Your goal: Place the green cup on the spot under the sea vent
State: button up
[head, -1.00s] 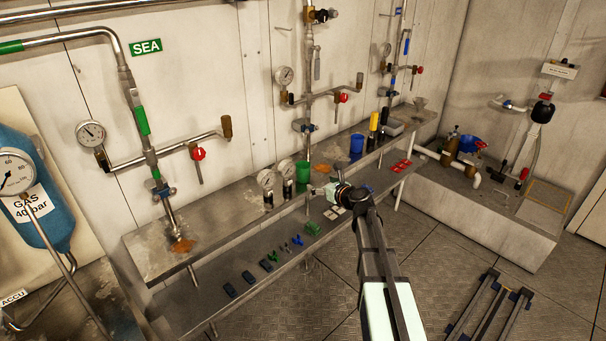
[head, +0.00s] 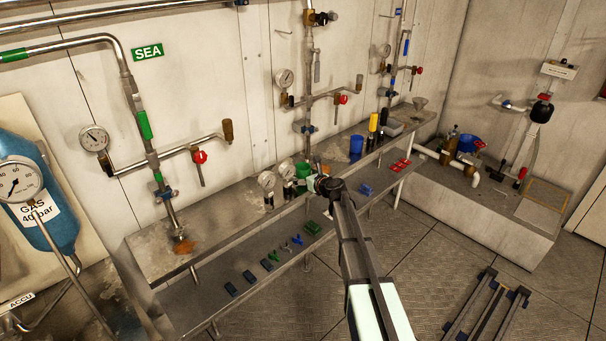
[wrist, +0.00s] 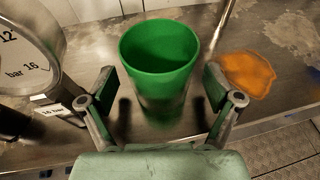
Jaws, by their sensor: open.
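The green cup (wrist: 160,62) stands upright on the steel bench, between and a little beyond the fingers of my open gripper (wrist: 165,105) in the wrist view. I cannot tell if a finger touches it. In the head view my gripper (head: 312,184) is at the bench edge and partly hides the green cup (head: 302,170). The SEA sign (head: 147,51) is on the wall at upper left. The sea pipe beside it runs down to its vent end (head: 178,232), above a rusty orange spot (head: 184,246) on the bench.
Pressure gauges (head: 267,181) stand left of the cup, one close to my left finger in the wrist view (wrist: 28,60). A blue cup (head: 356,147) stands further right. A lower shelf (head: 215,315) holds small parts. The bench between the gauges and the spot is clear.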

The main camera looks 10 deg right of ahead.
jog(key=shift+w+a+f, duration=0.2)
jog(key=shift+w+f, duration=0.05)
jog(key=shift+w, duration=0.35)
jog(key=c, duration=1.1)
jog(key=shift+o, duration=0.2)
jog(key=shift+r, duration=0.1)
